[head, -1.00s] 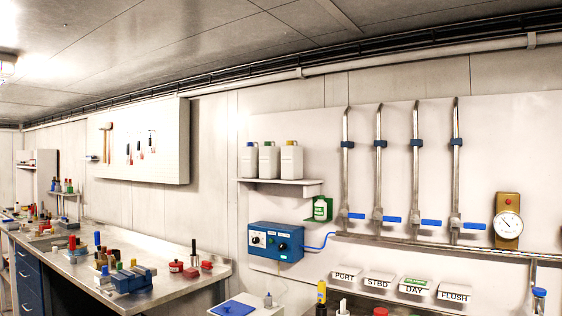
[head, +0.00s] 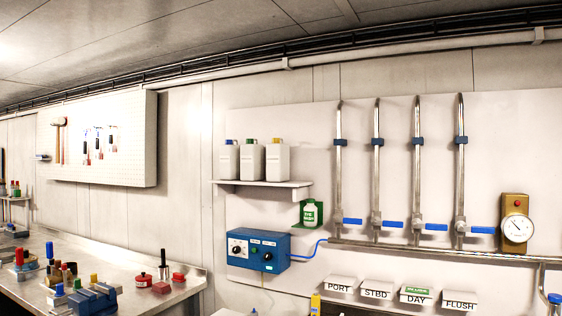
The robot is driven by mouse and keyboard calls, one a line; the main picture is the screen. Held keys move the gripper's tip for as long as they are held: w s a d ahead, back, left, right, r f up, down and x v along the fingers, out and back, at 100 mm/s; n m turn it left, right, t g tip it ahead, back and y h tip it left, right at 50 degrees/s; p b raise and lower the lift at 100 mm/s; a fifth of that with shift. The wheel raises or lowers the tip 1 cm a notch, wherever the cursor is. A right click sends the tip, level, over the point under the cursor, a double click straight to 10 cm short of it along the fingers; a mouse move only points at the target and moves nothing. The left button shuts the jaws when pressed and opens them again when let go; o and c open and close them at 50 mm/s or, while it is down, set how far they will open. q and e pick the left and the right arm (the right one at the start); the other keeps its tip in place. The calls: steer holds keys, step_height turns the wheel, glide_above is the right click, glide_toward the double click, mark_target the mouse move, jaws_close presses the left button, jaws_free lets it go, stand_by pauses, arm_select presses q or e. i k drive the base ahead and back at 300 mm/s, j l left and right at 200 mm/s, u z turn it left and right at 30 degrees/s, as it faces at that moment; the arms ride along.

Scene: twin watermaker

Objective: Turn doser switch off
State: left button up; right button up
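A blue box (head: 258,249), which looks like the doser, is fixed to the wall left of the pipes. Its front has a white panel with a dark knob (head: 236,249), a small green spot, and another dark knob or switch (head: 267,256) on the right. The switch's setting is too small to tell. A blue hose (head: 308,252) runs from its right side to the pipework. Neither of my grippers shows in the head view.
A metal bench (head: 105,262) with a blue vise (head: 92,299) and several small items stands at the left. A shelf (head: 262,187) with three white jugs is above the box. Pipes with blue-handled valves (head: 418,227), labelled bins (head: 417,296) and a gauge (head: 517,228) are at right.

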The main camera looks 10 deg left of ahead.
mark_target(268, 256)
steer(key=i+j, duration=0.2)
steer(key=j, duration=0.2)
steer(key=i+j+z, duration=0.1)
steer(key=j, duration=0.3)
steer(key=i+j, duration=0.25)
steer(key=j, duration=0.15)
steer(key=i+j+z, duration=0.15)
steer(key=j, duration=0.25)
steer(key=i+j, duration=0.2)
steer(key=j, duration=0.2)
steer(key=i+j+z, duration=0.1)
steer(key=j, duration=0.35)
steer(key=i+j, duration=0.2)
steer(key=j, duration=0.25)
steer(key=i+j+z, duration=0.1)
steer(key=j, duration=0.35)
steer(key=i, duration=0.55)
